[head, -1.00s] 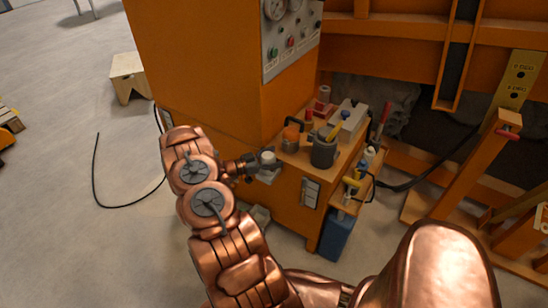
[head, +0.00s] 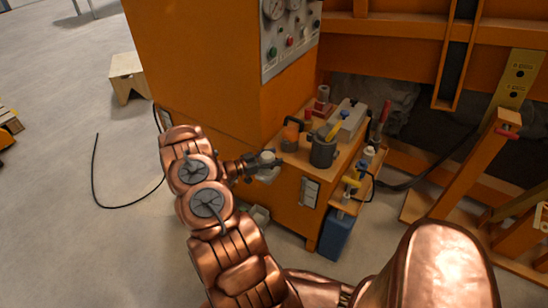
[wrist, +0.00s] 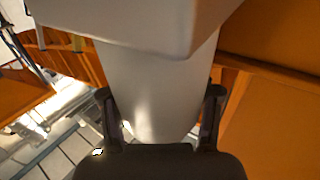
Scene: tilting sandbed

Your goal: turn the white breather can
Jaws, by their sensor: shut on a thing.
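The white breather can (head: 267,157) is at the near left corner of the orange cabinet, small in the head view. In the wrist view a pale grey-white body (wrist: 158,75), wider at the top and narrower below, fills the middle. My gripper (head: 254,166) reaches the can from the left. Its two dark fingers (wrist: 160,95) lie on either side of the narrower part and are shut on it. My copper arm links hide part of the cabinet's left side. The can's underside is not clear in either view.
The orange cabinet top (head: 298,158) holds a dark grey cylinder (head: 323,152), an orange cup and red fittings. A side shelf (head: 345,205) carries bottles, with a blue canister (head: 336,236) below. A black cable (head: 95,180) lies on open floor at left.

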